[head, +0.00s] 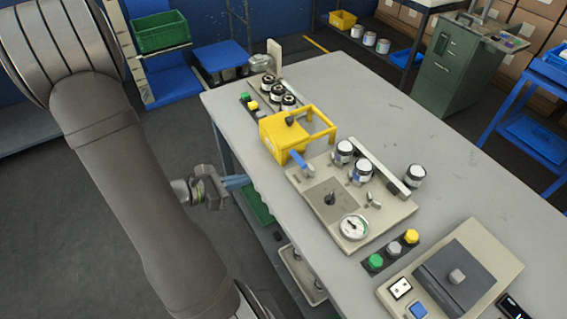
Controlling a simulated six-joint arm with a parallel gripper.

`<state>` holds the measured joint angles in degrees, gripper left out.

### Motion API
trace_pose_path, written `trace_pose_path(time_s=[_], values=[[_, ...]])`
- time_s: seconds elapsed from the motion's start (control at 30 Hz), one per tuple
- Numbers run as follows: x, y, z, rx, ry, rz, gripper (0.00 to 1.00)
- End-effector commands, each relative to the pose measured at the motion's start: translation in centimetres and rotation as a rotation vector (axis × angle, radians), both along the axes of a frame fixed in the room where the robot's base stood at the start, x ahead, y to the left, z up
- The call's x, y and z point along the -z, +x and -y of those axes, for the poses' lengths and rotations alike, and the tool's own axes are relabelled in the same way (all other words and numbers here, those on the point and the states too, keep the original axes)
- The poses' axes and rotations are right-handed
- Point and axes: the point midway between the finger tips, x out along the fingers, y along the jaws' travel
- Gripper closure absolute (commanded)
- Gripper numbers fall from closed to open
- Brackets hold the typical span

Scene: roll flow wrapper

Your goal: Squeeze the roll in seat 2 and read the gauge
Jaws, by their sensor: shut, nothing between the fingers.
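My gripper (240,182) is shut and empty at the left, off the table's left edge and apart from the machine. A beige machine base (392,217) on the table carries a round white gauge (355,227), its reading too small to make out. Two white-topped rolls with dark centres, one (345,150) behind the other (362,175), stand upright at the base's back right. A third similar roll (415,176) stands to their right, by a pale bar (378,165). No seat numbers are legible, so I cannot tell which roll is in seat 2.
A yellow frame (276,140) with a blue handle (302,161) stands left of the base. Several dark-centred rolls (277,92) stand behind it. Coloured buttons (393,248) and a beige device with a dark plate (440,287) are in front. The table's right side (440,140) is clear.

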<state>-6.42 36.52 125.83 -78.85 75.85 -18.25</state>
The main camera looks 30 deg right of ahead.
Motion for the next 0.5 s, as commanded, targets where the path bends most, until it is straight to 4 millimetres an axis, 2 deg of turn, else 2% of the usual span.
trace_pose_path(time_s=[0.27, 0.5], values=[[0.0, 0.0, 0.2, 0.002, 0.002, 0.001, 1.0], [0.7, -0.1, 2.2, 0.009, 0.002, 0.001, 1.0]])
